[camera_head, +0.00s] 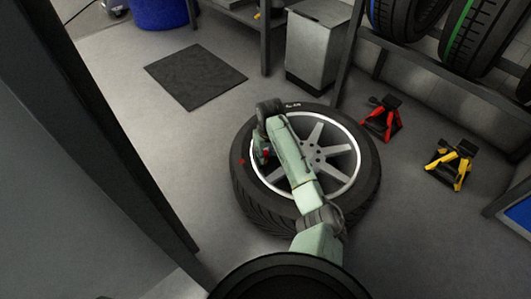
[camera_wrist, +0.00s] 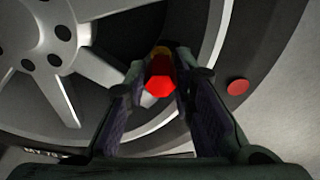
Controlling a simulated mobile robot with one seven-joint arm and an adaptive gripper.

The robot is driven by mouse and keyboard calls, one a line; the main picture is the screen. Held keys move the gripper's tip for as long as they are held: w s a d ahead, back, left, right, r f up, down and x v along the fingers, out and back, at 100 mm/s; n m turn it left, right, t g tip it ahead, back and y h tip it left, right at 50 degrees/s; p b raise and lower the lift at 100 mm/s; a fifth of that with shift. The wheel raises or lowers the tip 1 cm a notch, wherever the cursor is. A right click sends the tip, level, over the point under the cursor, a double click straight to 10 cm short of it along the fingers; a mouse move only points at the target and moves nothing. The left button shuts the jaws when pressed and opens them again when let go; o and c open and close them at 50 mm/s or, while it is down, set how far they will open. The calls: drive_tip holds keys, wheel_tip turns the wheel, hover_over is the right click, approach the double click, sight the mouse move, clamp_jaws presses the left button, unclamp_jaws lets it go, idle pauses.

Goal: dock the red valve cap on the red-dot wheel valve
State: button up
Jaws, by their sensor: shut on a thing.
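The wheel lies flat on the floor, its black tyre (camera_head: 365,190) around a silver spoked rim (camera_head: 318,131). A red dot (camera_head: 242,161) marks the tyre sidewall on the left; it also shows in the wrist view (camera_wrist: 238,87), right of my gripper. My gripper (camera_wrist: 160,73) is shut on the red valve cap (camera_wrist: 159,80), held between the fingertips over the rim's edge. A small yellowish piece (camera_wrist: 160,50) shows just beyond the cap; I cannot tell whether it is the valve or touches the cap. In the head view the cap (camera_head: 266,153) is mostly hidden by my gripper.
A red jack stand (camera_head: 381,120) and a yellow one (camera_head: 452,165) stand right of the wheel. A grey bin (camera_head: 313,45) and a tyre rack (camera_head: 420,67) are behind. A dark mat (camera_head: 195,75) lies at the back left. Floor left of the wheel is clear.

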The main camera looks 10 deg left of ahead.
drive_tip(key=o, duration=0.6)
drive_tip(key=shift+o, duration=0.2)
wheel_tip(320, 180, up, 11)
drive_tip(key=s+p, duration=0.1)
drive_tip(key=p, duration=1.1)
drive_tip(key=shift+d, duration=0.45)
